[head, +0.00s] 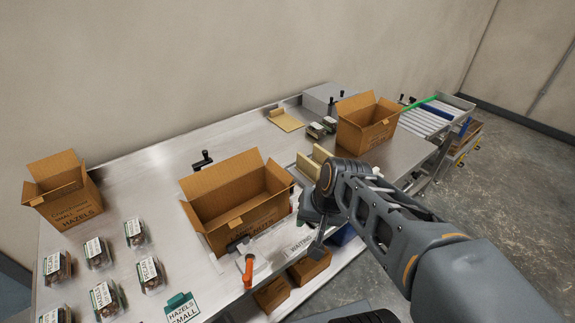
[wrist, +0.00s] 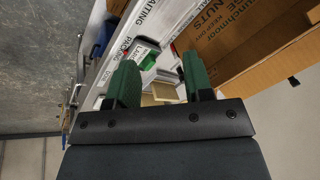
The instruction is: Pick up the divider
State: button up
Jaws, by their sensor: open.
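Two tan card pieces (head: 310,166) show beside my gripper in the head view, partly hidden by my arm; they look like the divider, but I cannot be sure. A flat tan card (head: 286,120) lies farther back on the table. My gripper shows in the wrist view (wrist: 160,75) with two green fingers apart and nothing between their tips. A tan panel (wrist: 164,92) shows beyond and between the fingers; I cannot tell whether it is the same card. In the head view my fingertips are largely hidden by the wrist.
A large open carton (head: 232,213) stands just left of my gripper, and its side fills the wrist view's upper right. Another open carton (head: 367,127) is behind on the right, and one (head: 62,195) far left. Several clear nut packs (head: 135,233) lie on the steel table (head: 160,187).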

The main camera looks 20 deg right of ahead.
jog(key=w+f+m+y, duration=0.3)
jog(key=w+m, duration=0.3)
jog(key=m, duration=0.1)
jog(key=m+t+b, duration=0.3)
jog(key=m+t, duration=0.6)
jog(key=m, duration=1.1)
send_near(319, 171)
jog(key=shift+m, duration=0.3)
jog(key=x, duration=0.5)
jog(key=shift+f+p, duration=0.3)
jog(key=shift+p, duration=0.05)
jog(key=shift+t+y, duration=0.3)
jog(key=shift+p+x, duration=0.55)
jog(key=shift+x, duration=2.65)
jog(key=shift+c, duration=0.4)
jog(key=shift+d, duration=0.1)
grip_shut()
